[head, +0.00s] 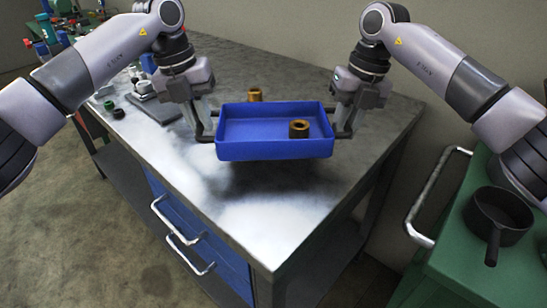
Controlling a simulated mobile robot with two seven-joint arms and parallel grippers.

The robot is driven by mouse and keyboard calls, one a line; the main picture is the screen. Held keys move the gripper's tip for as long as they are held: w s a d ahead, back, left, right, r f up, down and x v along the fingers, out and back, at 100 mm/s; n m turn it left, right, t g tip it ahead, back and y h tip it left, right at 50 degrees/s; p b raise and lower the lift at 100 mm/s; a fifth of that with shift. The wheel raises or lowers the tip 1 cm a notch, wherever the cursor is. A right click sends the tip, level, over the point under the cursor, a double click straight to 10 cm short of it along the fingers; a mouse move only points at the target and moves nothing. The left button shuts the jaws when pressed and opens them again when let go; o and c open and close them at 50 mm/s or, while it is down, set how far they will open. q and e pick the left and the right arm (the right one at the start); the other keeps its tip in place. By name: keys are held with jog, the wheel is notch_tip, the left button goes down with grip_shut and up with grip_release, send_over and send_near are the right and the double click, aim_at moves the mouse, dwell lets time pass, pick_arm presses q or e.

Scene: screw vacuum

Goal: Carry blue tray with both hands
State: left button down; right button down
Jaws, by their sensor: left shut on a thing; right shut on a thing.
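The blue tray (262,148) is held level above the metal workbench, with a dark shadow on the bench below its front. My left gripper (207,130) is shut on the tray's left side. My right gripper (341,127) is shut on the tray's right side. One brass-coloured ring-shaped part (299,129) is inside the tray near the right.
The metal workbench (255,215) has clear room in front of the tray. Small dark and green items (117,112) lie at its left. A green cart (450,265) with a dark pan (499,215) stands at the right, apart from the bench. Bottles (47,30) stand at the back left.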

aim_at(336, 158)
pick_arm(q)
jog(key=shift+s+r, duration=0.1)
jog(key=shift+r, duration=0.05)
pick_arm(e)
jog(key=shift+s+r, duration=0.1)
pick_arm(q)
jog(key=shift+f, duration=0.2)
pick_arm(e)
jog(key=shift+f, duration=0.2)
